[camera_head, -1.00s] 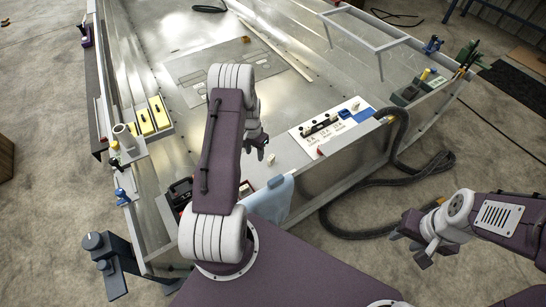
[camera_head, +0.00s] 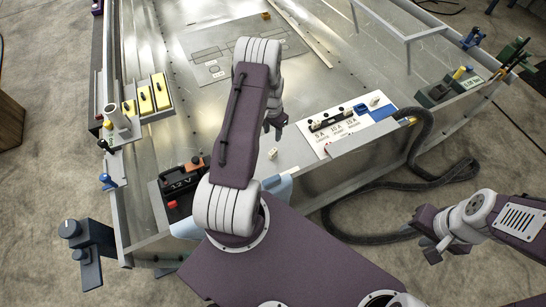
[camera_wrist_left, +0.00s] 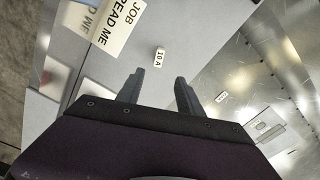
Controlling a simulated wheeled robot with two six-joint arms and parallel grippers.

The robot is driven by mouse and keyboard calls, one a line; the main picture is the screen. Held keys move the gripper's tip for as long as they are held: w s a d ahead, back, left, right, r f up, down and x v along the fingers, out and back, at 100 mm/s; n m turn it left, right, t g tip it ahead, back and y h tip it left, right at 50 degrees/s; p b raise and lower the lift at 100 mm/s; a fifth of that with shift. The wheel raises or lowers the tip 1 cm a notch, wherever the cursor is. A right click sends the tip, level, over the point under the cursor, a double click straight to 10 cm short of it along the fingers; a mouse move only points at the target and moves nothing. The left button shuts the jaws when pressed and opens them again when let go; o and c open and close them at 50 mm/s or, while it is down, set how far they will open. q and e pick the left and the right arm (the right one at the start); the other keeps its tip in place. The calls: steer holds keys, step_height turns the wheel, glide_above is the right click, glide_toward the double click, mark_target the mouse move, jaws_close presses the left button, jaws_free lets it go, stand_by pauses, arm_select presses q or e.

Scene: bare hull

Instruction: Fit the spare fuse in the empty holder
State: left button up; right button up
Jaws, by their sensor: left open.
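A small white block marked 10 A, the fuse (camera_wrist_left: 159,56), lies ahead of my left fingertips (camera_wrist_left: 158,88) in the left wrist view. A small pale block in the head view (camera_head: 273,153) looks like the same fuse, on the bare metal left of the fuse panel. My left gripper (camera_head: 275,122) is open and empty, beyond that block and left of the panel. The white fuse panel (camera_head: 322,147) carries a black holder strip (camera_head: 331,120) and 5 A, 10 A and 15 A labels. Which holder is empty is too small to tell. My right gripper (camera_head: 428,246) looks open and empty.
A READ ME job card (camera_wrist_left: 118,28) shows in the left wrist view. A 12 V box (camera_head: 180,188) and a pale blue cloth (camera_head: 279,187) stand near the front edge. Yellow switches (camera_head: 145,97) are at left. A thick black hose (camera_head: 425,172) runs right of the panel.

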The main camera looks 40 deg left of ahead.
arm_select(q)
steer(key=b, duration=0.4)
glide_above(274, 150)
step_height(274, 150, down, 5)
steer(key=shift+s+a+f, duration=0.1)
steer(key=shift+a+f, duration=0.05)
steer(key=shift+f, duration=0.35)
steer(key=shift+s+r, duration=0.1)
arm_select(e)
steer(key=f, duration=0.5)
steer(key=shift+w+f, duration=0.25)
steer(key=shift+f, duration=0.1)
arm_select(q)
step_height(274, 150, down, 9)
steer(key=shift+f+b, duration=0.1)
steer(key=shift+b, duration=0.85)
jaws_close()
arm_select(e)
steer(key=shift+f, duration=0.8)
